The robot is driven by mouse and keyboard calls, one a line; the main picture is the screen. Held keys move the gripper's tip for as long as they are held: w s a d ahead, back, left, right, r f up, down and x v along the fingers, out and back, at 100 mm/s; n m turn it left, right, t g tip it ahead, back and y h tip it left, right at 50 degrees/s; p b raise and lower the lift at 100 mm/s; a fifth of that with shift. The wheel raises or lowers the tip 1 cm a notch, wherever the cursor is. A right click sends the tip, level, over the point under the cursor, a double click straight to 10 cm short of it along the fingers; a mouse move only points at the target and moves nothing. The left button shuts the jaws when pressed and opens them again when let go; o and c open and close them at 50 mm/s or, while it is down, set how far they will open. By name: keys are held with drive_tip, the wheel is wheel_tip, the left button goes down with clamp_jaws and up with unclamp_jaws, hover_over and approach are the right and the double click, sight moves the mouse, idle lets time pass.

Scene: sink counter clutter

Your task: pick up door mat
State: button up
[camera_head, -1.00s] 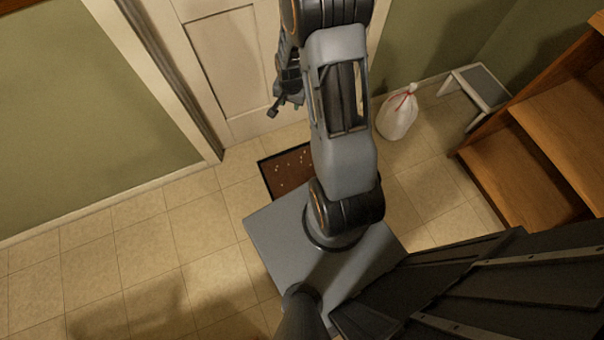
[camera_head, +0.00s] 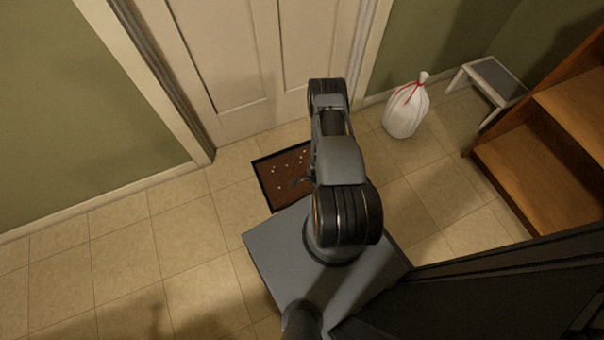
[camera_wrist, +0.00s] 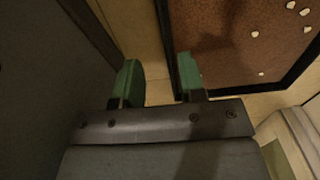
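The door mat (camera_head: 285,180) is brown with a dark border and small pale specks, and lies flat on the tiles in front of the door. My arm hides its right part in the head view. In the wrist view the mat (camera_wrist: 232,40) fills the upper right. My gripper (camera_wrist: 160,70) shows there with two green fingers apart and nothing between them but floor tile. The right finger overlaps the mat's dark edge in the picture; I cannot tell whether it touches. In the head view my gripper is mostly hidden by the arm.
A pale door (camera_head: 240,60) stands just behind the mat. The tiled floor at left is clear.

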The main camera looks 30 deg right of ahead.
wheel_tip(320, 180, down, 10)
drive_tip(key=b, duration=0.4)
drive_tip(key=shift+w+f+b, duration=0.1)
drive_tip(key=shift+f+b, duration=0.1)
drive_tip(key=shift+b, duration=0.15)
drive_tip(key=shift+c, duration=0.5)
drive_tip(key=shift+r, duration=0.1)
clamp_jaws()
